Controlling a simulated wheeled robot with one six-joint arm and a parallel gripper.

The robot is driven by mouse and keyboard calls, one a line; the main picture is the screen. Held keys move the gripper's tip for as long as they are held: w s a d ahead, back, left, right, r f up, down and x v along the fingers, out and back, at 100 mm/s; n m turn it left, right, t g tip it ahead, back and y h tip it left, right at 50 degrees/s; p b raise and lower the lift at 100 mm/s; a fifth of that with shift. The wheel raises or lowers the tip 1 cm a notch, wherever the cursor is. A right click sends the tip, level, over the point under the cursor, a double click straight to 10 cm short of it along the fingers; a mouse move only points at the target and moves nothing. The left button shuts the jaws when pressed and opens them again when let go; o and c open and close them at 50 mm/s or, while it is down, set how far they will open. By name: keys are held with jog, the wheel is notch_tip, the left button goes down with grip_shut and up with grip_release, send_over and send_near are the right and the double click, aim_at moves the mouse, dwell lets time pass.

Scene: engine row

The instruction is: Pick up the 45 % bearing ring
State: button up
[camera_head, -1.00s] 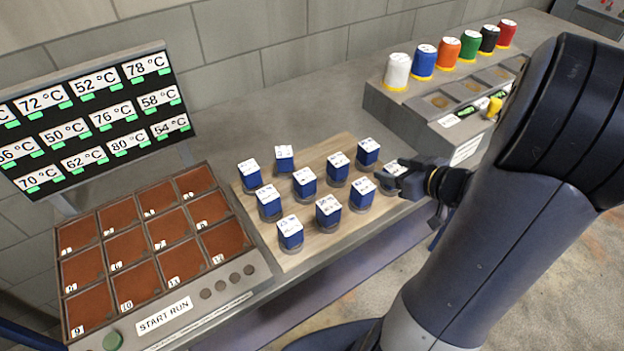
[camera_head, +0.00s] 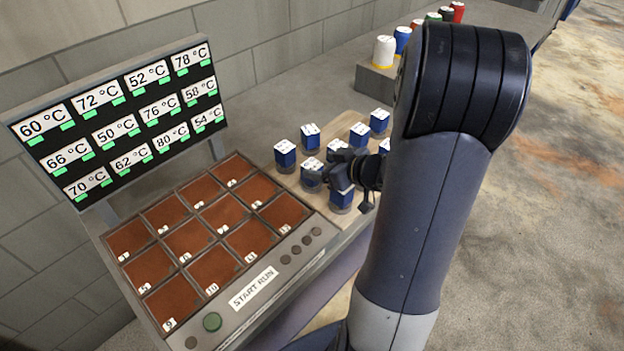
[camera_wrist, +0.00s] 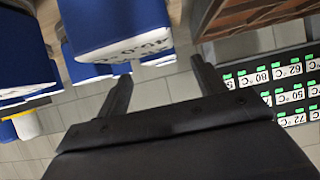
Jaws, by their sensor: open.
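Several blue blocks with white labelled tops, one of them the far block (camera_head: 379,121), stand on a wooden board (camera_head: 345,124). Their labels are too small to read in the head view. I cannot tell which thing is the 45 % bearing ring. My gripper (camera_head: 318,176) is among the nearer blocks, partly hiding them. In the wrist view my gripper (camera_wrist: 160,76) is open, with nothing seen between its fingers. A large blue block (camera_wrist: 105,22) is close by at upper left; its upside-down label may start with 45 but is cut off.
A tray of brown numbered compartments (camera_head: 190,238) with a START RUN panel stands left of the board. A temperature display (camera_head: 125,125) rises behind it.

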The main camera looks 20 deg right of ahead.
aim_at(313, 165)
jog(key=x, duration=0.5)
jog(key=shift+s+f, duration=0.1)
jog(key=shift+f, duration=0.1)
jog(key=shift+c, duration=0.3)
grip_shut()
jog(key=shift+r, duration=0.1)
